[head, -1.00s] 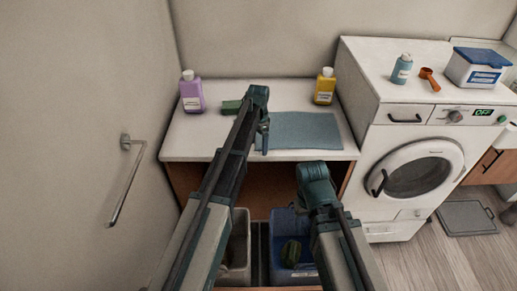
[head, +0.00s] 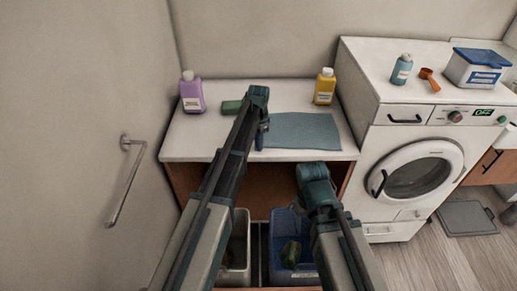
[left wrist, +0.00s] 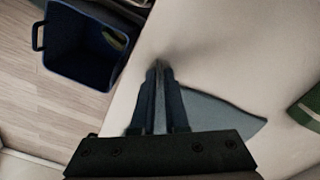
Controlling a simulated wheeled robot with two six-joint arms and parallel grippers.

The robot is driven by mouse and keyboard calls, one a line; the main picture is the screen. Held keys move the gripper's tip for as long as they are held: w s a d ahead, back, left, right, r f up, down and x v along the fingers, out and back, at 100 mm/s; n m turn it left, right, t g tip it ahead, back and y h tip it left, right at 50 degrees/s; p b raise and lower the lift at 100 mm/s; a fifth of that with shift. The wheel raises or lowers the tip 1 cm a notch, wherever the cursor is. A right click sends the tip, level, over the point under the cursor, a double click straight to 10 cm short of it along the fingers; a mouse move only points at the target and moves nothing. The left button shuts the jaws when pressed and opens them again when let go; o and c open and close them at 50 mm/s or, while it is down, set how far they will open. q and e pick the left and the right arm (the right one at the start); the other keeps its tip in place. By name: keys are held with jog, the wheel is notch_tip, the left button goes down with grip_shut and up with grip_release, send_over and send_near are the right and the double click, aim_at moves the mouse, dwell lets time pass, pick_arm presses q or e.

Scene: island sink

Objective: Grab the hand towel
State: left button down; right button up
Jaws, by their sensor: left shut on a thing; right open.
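The hand towel (head: 305,132) is a flat blue-grey cloth on the white counter. In the left wrist view the towel (left wrist: 225,115) spreads to the right of the fingers. My left gripper (head: 262,140) is at the towel's left end, with its fingers (left wrist: 159,85) shut on the cloth there; the pinched part is mostly hidden between them. My right gripper (head: 316,182) is in front of the counter's front edge, apart from the towel. It is open and empty, though its fingertips are hard to see.
A green block (head: 231,107), a purple bottle (head: 191,93) and a yellow bottle (head: 324,88) stand around the towel. A grey bin (head: 238,245) and a blue bin (head: 280,225) are below. A washing machine (head: 415,175) is at right, a wall rail (head: 126,185) at left.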

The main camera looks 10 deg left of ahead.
dwell(0.3)
pick_arm(q)
notch_tip(320, 180, up, 12)
jog(key=p, duration=1.2)
notch_tip(320, 180, up, 18)
jog(key=p, duration=1.8)
